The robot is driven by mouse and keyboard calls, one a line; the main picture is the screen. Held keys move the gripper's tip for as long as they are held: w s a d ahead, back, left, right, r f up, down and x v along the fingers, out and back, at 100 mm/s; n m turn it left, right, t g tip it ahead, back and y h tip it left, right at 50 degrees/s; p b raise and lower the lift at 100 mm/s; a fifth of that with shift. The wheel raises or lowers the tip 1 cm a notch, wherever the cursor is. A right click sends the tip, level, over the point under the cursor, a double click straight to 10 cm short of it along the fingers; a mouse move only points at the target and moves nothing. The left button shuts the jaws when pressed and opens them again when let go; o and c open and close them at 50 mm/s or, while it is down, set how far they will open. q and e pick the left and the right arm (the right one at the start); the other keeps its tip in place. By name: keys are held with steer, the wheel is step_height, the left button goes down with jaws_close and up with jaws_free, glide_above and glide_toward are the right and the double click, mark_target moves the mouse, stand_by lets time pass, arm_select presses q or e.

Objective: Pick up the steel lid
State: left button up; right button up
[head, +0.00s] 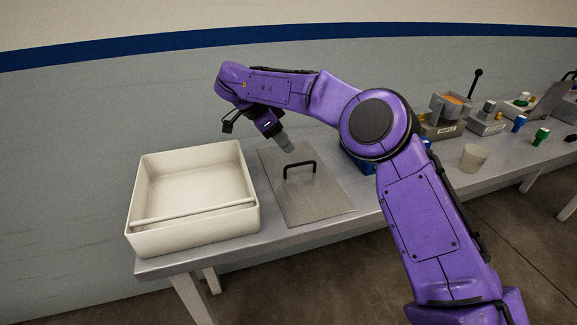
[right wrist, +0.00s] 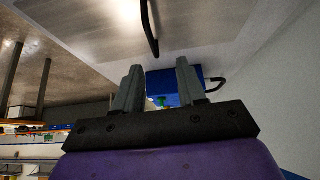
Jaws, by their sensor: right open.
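The steel lid (head: 312,205) is a flat grey plate lying on the bench, right of the white bath. Its black bar handle (head: 299,165) stands up from its middle. In the right wrist view the lid (right wrist: 85,22) fills the top, with the handle (right wrist: 150,28) ahead of the fingers. My right gripper (head: 287,148) is above the lid's back part, just behind and left of the handle. In the right wrist view its two grey fingers (right wrist: 158,82) are apart with nothing between them. The right gripper does not touch the handle. My left gripper is not in view.
The white bath (head: 192,232) stands at the bench's left end, with a rod across it. A blue object (right wrist: 190,86) is partly hidden behind my right arm. A beige cup (head: 473,158) and several devices (head: 455,112) stand farther right. A wall runs behind.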

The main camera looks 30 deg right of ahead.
mark_target(300, 164)
steer(key=s+d+f, duration=0.1)
steer(key=f, duration=0.1)
steer(key=s+d+f, duration=0.1)
steer(key=shift+s+d+f, duration=0.15)
steer(key=shift+d+f, duration=0.2)
steer(key=f, duration=0.3)
steer(key=d+f, duration=0.1)
steer(key=shift+w+d+f, duration=0.1)
steer(key=shift+w+f, duration=0.15)
steer(key=shift+s+d+f, duration=0.2)
steer(key=shift+s+d, duration=0.1)
steer(key=shift+d, duration=0.05)
steer(key=shift+w+a, duration=0.1)
jaws_close()
